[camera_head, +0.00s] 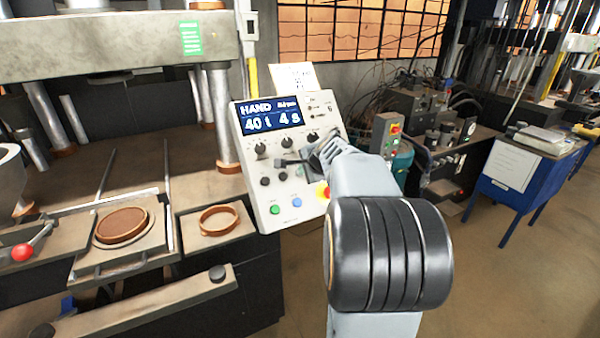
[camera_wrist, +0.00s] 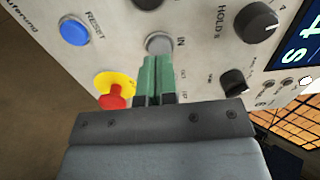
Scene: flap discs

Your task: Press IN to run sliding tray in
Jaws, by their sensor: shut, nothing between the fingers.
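The control panel (camera_head: 245,178) stands right of the press, with a lit screen (camera_head: 270,115) reading HAND, 40 t and 4 s. In the wrist view the round grey IN button (camera_wrist: 159,42) has its label beside it. My gripper (camera_wrist: 157,58) is shut and empty, its green fingers pointing at the button's near edge; I cannot tell whether they touch it. In the head view my gripper (camera_head: 284,162) is at the panel's face and hides part of it. The sliding tray (camera_head: 90,262) sits at the front of the press, carrying a round brown mould (camera_head: 122,225).
A red emergency stop (camera_wrist: 113,97) on a yellow ring is close to my fingers. A blue RESET button (camera_wrist: 74,32) and black HOLD knob (camera_wrist: 257,25) are nearby. A brown ring (camera_head: 220,219) lies right of the tray. A red-knobbed lever (camera_head: 23,252) is at left.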

